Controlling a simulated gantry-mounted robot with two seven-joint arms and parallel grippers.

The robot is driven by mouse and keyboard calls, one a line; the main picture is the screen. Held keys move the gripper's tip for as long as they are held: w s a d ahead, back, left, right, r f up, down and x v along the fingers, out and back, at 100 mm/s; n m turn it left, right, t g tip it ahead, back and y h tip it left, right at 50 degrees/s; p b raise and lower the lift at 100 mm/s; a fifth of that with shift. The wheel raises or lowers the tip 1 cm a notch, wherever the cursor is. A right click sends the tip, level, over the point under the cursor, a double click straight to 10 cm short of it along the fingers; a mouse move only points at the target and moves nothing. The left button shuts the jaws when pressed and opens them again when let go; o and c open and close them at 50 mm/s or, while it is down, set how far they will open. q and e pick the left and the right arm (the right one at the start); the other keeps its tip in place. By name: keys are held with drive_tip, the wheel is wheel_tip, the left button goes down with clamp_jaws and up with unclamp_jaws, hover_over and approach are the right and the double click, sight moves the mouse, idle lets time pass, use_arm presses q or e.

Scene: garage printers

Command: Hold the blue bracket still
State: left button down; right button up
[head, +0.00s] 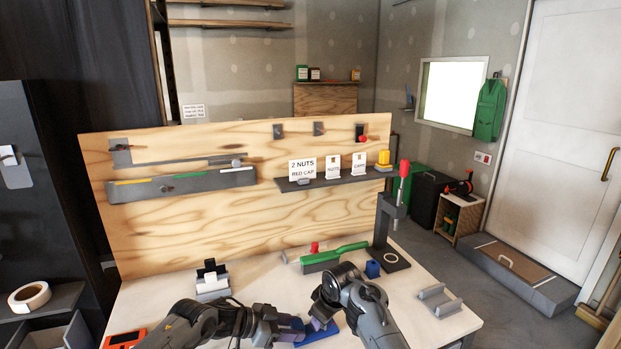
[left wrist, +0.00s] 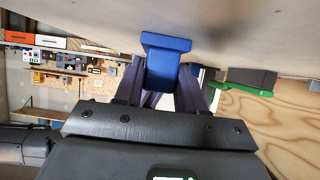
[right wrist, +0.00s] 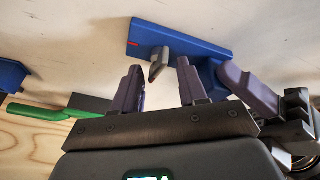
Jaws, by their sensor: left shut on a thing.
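The blue bracket (head: 318,334) lies on the bench at the front, partly hidden by my arms. My left gripper (head: 300,328) is shut on its raised part; the left wrist view shows the bracket (left wrist: 165,42) between the fingers (left wrist: 160,85). In the right wrist view the bracket's flat base (right wrist: 165,38) has a small red mark, and a left finger shows at its right. My right gripper (right wrist: 160,82) is open beside the bracket. A short grey metal piece (right wrist: 158,63) stands out just beyond its fingertips; whether they touch it I cannot tell.
A green-handled tool (head: 338,254) and a small blue block (head: 372,269) lie behind my arms. A press with a red handle (head: 403,180) stands at the bench's right rear, a grey holder (head: 438,301) at the right. A black-and-white stand (head: 212,280) is at the left.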

clamp_jaws()
drive_tip(key=shift+o, duration=0.8)
unclamp_jaws()
drive_tip(key=shift+r, duration=0.1)
drive_tip(key=v, duration=1.2)
drive_tip(key=shift+o, duration=0.2)
drive_tip(key=o, duration=0.4)
drive_tip(key=a+f+m+h, duration=0.1)
drive_tip(key=m, duration=0.2)
drive_tip(key=a+f+m+h, duration=0.1)
drive_tip(key=m, duration=0.2)
drive_tip(key=a+f+m+h, duration=0.1)
drive_tip(key=f+m, duration=0.1)
drive_tip(key=m, duration=0.1)
drive_tip(key=shift+w+a+h, duration=0.1)
drive_tip(key=shift+w+h, duration=0.1)
drive_tip(key=shift+h, duration=0.1)
